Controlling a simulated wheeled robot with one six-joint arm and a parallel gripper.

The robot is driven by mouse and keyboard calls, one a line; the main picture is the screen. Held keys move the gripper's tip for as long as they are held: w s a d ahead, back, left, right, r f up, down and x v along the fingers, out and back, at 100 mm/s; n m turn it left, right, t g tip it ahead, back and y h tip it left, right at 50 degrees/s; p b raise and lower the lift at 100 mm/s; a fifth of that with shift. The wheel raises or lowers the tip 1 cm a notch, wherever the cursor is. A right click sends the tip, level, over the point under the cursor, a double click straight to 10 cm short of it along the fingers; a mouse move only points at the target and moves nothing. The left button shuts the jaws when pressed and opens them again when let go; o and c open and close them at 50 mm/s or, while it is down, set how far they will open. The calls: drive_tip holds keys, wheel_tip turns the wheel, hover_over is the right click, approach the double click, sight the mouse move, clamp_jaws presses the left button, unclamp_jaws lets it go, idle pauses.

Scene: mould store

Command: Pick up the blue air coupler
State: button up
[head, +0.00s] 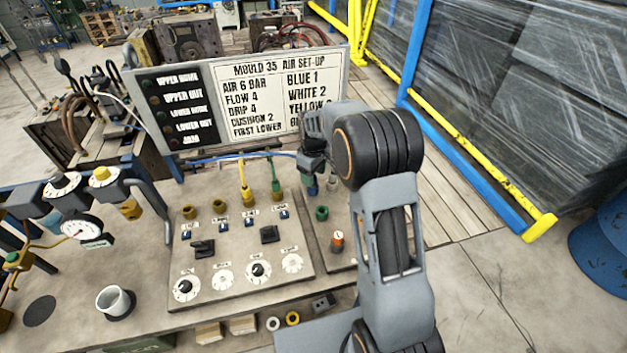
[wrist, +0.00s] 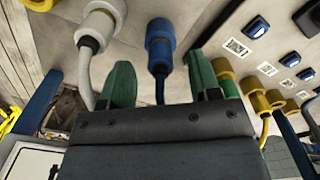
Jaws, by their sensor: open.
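The blue air coupler (wrist: 160,44) shows in the wrist view, with a dark blue hose running from it toward my gripper. My gripper (wrist: 160,76) is open, its green fingertips apart, one to each side of the hose. The coupler's body lies just beyond the tips, roughly centred between them; I see no contact. In the head view my gripper (head: 312,181) hangs over the right part of the panel, and my arm and gripper largely hide the coupler there.
A white coupler (wrist: 95,27) with its hose is close to the left fingertip in the wrist view. Yellow (head: 246,193) and green (head: 276,187) hoses stand on the control panel (head: 225,258). A sign board (head: 205,75) rises behind. A white cup (head: 114,301) is at the bench's front left.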

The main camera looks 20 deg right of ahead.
drive_tip(key=shift+f, duration=1)
drive_tip(key=shift+c, duration=0.5)
drive_tip(key=c, duration=0.9)
